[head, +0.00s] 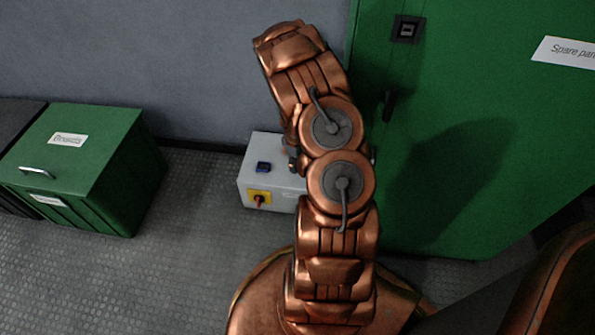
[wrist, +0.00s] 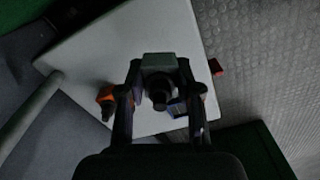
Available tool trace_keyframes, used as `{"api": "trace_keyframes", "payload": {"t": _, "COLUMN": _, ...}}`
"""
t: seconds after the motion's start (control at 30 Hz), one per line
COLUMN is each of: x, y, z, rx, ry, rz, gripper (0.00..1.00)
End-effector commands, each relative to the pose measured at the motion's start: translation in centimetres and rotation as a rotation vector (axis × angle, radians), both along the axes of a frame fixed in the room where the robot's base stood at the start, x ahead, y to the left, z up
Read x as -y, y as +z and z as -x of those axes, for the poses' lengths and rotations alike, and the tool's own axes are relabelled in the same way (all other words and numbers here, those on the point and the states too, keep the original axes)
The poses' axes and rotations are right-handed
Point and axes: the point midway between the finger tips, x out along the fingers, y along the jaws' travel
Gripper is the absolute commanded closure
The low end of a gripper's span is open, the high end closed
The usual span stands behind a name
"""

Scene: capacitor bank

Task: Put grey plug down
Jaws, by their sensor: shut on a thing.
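The grey plug (wrist: 160,62) shows in the wrist view as a squarish grey block with a dark round part facing the camera. My gripper (wrist: 159,72) is shut on it, one finger on each side. Behind it is the pale top of a grey box (wrist: 95,50); I cannot tell whether the plug touches it. In the head view the grey box (head: 283,178) stands on the floor against the wall, partly behind my arm. The gripper and plug cannot be made out clearly there.
The box carries a red rotary switch on a yellow plate (head: 259,199) and a small blue part (head: 263,167). In the wrist view an orange part (wrist: 107,97) lies beside the left finger.

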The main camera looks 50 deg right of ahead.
Motion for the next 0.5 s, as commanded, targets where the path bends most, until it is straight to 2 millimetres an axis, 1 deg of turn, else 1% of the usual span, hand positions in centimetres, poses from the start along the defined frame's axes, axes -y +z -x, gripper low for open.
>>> {"api": "trace_keyframes", "payload": {"t": 0.1, "x": 0.0, "y": -2.0, "z": 0.1, "rx": -0.002, "ry": 0.0, "rz": -0.002, "gripper": 1.0}}
{"api": "trace_keyframes", "payload": {"t": 0.2, "x": 0.0, "y": -3.4, "z": 0.1, "rx": -0.002, "ry": 0.0, "rz": -0.002, "gripper": 1.0}}
{"api": "trace_keyframes", "payload": {"t": 0.33, "x": 0.2, "y": -3.7, "z": 0.3, "rx": -0.001, "ry": -0.001, "rz": 0.0, "gripper": 1.0}}
{"api": "trace_keyframes", "payload": {"t": 0.5, "x": 0.2, "y": -3.5, "z": 0.3, "rx": 0.0, "ry": 0.0, "rz": -0.001, "gripper": 1.0}}
